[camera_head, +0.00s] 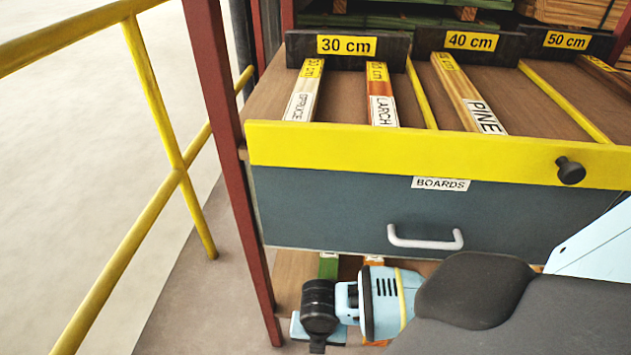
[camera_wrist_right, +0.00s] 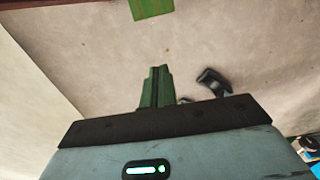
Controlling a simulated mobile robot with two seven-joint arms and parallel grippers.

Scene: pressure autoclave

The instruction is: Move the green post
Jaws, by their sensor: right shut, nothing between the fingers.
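A green post (camera_head: 328,267) shows as a short piece below the drawer, on a lower brown surface, with a white label at its far end. The drawer and my right arm hide the rest. In the right wrist view a bright green piece (camera_wrist_right: 152,8) is at the top edge, ahead of the fingertips and apart from them; it looks like the same post's end. My right gripper (camera_wrist_right: 155,70) is shut and empty, its dark green fingers together. In the head view my right wrist is low in front of the shelf. My left gripper is not in view.
A drawer (camera_head: 350,208) labelled BOARDS, with a light handle (camera_head: 425,240), sits above the post. Boards marked SPRUCE (camera_head: 304,92), LARCH (camera_head: 381,95) and PINE (camera_head: 470,95) lie above it. A red upright (camera_head: 235,170) and yellow railing (camera_head: 160,95) stand left; floor beyond is clear.

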